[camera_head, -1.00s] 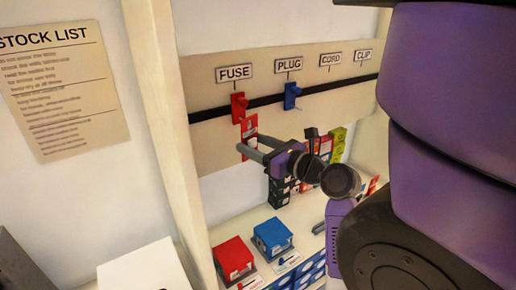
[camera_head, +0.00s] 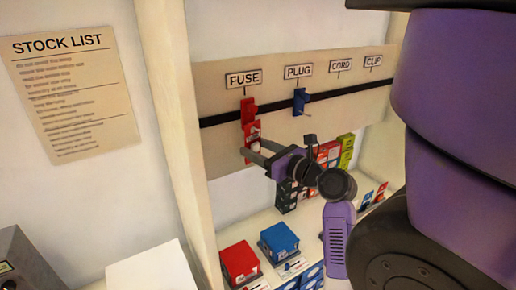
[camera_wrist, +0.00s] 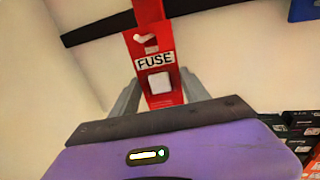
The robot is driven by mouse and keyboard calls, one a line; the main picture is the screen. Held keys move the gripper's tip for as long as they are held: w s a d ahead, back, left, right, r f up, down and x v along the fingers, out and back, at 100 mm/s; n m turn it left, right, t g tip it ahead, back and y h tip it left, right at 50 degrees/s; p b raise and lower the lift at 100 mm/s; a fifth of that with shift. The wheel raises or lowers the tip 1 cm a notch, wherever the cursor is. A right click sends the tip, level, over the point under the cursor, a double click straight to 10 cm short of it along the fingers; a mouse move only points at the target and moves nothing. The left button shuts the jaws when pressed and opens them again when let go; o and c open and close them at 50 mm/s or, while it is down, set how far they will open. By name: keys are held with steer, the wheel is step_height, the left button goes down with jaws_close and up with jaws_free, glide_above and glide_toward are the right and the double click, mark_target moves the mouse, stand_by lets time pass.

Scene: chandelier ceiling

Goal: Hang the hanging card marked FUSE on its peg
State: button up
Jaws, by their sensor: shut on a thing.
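The red FUSE card (camera_wrist: 158,62) is upright between the two fingers of my gripper (camera_wrist: 158,95) in the wrist view, with its slot near the top. In the head view the card (camera_head: 252,132) shows directly below the red peg holder (camera_head: 249,108), under the FUSE label (camera_head: 244,78). The red holder also shows behind the card's top in the wrist view (camera_wrist: 148,10). My gripper (camera_head: 250,152) is shut on the card's lower part. I cannot tell whether the peg passes through the slot.
A blue peg holder (camera_head: 300,101) sits on the black rail to the right, under the PLUG label (camera_head: 298,71). CORD and CLIP labels follow. Stacked boxes (camera_head: 290,194) stand close below and right. Red (camera_head: 239,263) and blue (camera_head: 279,242) boxes sit on the shelf.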

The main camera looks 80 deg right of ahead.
stand_by(0.3)
steer(key=o, duration=1.1)
steer(key=shift+c, duration=0.2)
steer(key=b+v, duration=0.1)
steer(key=v, duration=0.6)
steer(key=shift+s+a, duration=0.2)
steer(key=shift+s, duration=0.1)
